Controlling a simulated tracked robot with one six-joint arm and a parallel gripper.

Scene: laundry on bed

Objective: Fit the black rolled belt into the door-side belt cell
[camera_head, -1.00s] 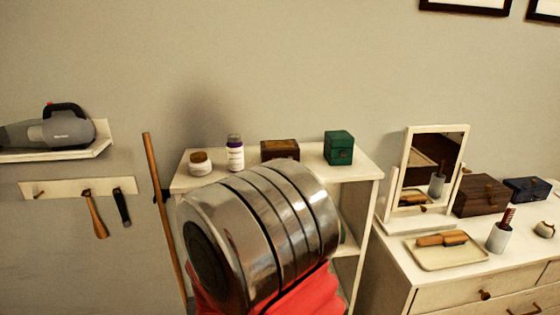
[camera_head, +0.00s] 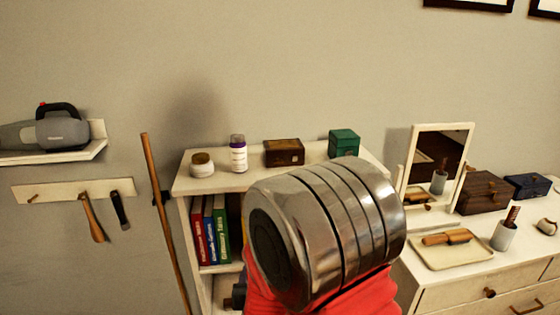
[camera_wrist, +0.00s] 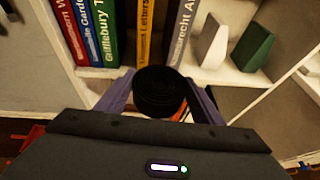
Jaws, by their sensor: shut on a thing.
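The black rolled belt (camera_wrist: 160,92) is upright in the wrist view, with its round coiled top facing the camera. My gripper (camera_wrist: 160,100) is shut on it, with one purple-grey finger on each side. The belt hangs in front of the bookshelf. In the head view my arm's metal joint and red cover hide the belt and the fingers. The door-side belt cell is not recognisable in either view.
A white bookshelf (camera_head: 235,181) holds several upright books (camera_head: 209,232); a jar, a bottle and boxes stand on top. A green bookend (camera_wrist: 252,48) sits on a shelf. A dresser (camera_head: 440,283) with a mirror stands at the right, a broom handle (camera_head: 165,220) at the left.

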